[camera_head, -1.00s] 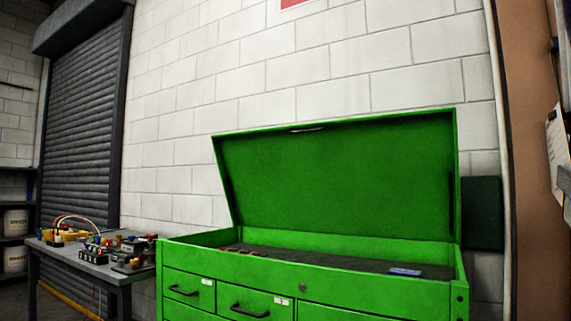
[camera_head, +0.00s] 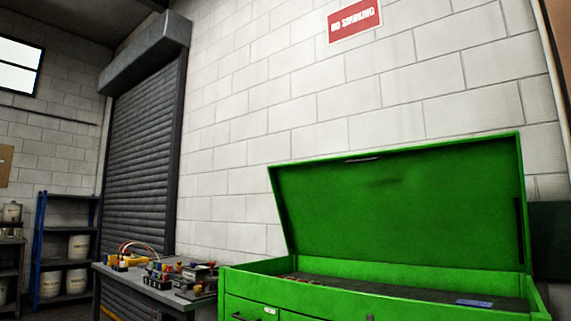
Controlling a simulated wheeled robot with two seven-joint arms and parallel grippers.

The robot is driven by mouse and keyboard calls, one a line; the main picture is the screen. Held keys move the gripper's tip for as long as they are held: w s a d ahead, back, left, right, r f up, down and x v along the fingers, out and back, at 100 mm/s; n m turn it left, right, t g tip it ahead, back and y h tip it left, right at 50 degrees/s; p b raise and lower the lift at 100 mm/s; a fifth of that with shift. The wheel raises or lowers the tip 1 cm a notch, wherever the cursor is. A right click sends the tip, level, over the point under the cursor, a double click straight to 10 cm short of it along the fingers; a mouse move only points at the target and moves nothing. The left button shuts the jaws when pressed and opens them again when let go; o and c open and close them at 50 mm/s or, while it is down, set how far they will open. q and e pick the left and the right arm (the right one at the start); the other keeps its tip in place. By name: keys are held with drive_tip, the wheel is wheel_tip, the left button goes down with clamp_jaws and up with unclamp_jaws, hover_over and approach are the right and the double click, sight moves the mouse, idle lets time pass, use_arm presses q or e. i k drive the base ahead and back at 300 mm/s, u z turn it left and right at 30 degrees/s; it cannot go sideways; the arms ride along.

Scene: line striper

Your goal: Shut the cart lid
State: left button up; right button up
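The green tool cart (camera_head: 333,301) stands against the white block wall at the lower right. Its lid (camera_head: 405,205) is raised, tilted back toward the wall, with its inner face toward me. The open top tray has a dark floor with a small blue item (camera_head: 474,302) at the right and small reddish items (camera_head: 303,281) at the left. The lower part of the cart is cut off by the frame. Neither of my grippers is in view.
A workbench (camera_head: 150,287) with tools and parts stands just left of the cart. Farther left are a roller shutter (camera_head: 146,150) and a blue shelf with white buckets (camera_head: 78,247). A red no-smoking sign (camera_head: 354,21) hangs above.

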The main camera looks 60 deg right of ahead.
sight(462, 202)
drive_tip(key=u, duration=0.1)
drive_tip(key=i, duration=1.35)
drive_tip(key=z, duration=1.45)
